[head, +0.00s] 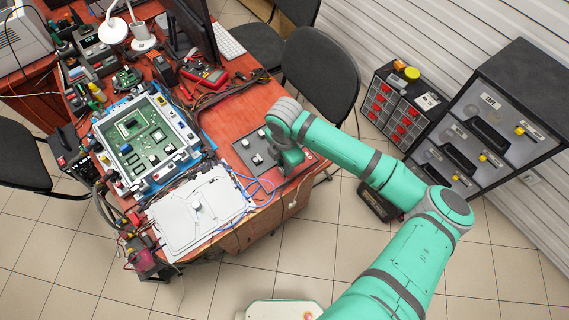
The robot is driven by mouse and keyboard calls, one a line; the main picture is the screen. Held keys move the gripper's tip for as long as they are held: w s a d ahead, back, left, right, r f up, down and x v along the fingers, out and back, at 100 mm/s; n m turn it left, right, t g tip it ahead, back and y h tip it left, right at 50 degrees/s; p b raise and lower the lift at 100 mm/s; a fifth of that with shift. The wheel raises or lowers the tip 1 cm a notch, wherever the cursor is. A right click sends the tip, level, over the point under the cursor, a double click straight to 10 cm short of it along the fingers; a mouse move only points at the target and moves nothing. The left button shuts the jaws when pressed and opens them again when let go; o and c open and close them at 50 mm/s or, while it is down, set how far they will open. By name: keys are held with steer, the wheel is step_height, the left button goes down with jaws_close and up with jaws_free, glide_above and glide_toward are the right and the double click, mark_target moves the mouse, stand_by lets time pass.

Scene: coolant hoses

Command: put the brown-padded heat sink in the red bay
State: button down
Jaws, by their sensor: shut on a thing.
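My gripper (288,158) points down at the table's right end, over the right side of a dark grey plate with small light pieces (252,149). My wrist hides most of it. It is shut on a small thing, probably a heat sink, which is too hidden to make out. No brown pad shows. An open light-blue framed unit with a green circuit board (147,136) stands left of the plate. I cannot pick out a red bay in it at this size.
A white lid with a knob (200,208) lies at the table's front, with blue cables (258,186) beside it. A monitor (190,30), a red multimeter (206,75) and tools crowd the back. Chairs (322,72) and drawer cabinets (485,120) stand around.

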steer(key=shift+f, duration=0.1)
steer(key=c, duration=1.6)
jaws_free()
